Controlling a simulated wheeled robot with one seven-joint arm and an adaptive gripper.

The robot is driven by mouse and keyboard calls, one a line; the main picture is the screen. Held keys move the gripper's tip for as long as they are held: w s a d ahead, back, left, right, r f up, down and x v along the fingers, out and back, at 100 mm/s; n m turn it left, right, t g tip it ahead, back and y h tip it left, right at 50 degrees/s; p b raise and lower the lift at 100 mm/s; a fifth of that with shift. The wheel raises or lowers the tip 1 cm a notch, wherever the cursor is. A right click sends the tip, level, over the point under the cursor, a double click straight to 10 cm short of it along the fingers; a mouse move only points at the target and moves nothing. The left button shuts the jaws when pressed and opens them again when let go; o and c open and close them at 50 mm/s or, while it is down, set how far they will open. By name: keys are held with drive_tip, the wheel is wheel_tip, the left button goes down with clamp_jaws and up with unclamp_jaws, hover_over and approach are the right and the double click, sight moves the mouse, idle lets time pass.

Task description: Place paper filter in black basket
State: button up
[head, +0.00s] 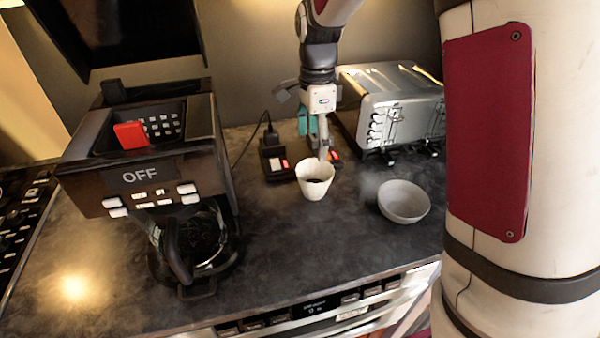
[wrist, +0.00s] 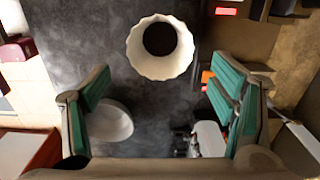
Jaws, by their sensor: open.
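The white paper filter (head: 314,181) stands upright on the dark counter, with something dark inside at its bottom. In the wrist view the filter (wrist: 160,66) shows from above at the top, ahead of and between my fingers. My gripper (head: 318,150) is open and empty, just behind and above the filter in the head view. In the wrist view my gripper (wrist: 158,90) has its two green-padded fingers spread wide, apart from the filter. The coffee maker (head: 150,160) marked OFF stands at the left with a glass carafe (head: 200,240). I cannot make out a separate black basket.
A light bowl (head: 404,200) sits right of the filter. A silver toaster (head: 395,100) stands behind it. A black power strip (head: 272,155) with lit red switches lies behind the filter. The counter (head: 285,260) is clear in front, between coffee maker and bowl.

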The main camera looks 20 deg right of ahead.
sight(313, 166)
wheel_tip(313, 166, down, 8)
drive_tip(key=shift+r, duration=0.1)
drive_tip(key=shift+d+f+p, duration=0.2)
drive_tip(key=shift+f+p, duration=0.5)
drive_tip(key=shift+f, duration=2.35)
drive_tip(key=c, duration=0.8)
drive_tip(key=shift+c, duration=0.2)
drive_tip(key=shift+w+r, duration=0.1)
drive_tip(key=shift+c, duration=0.2)
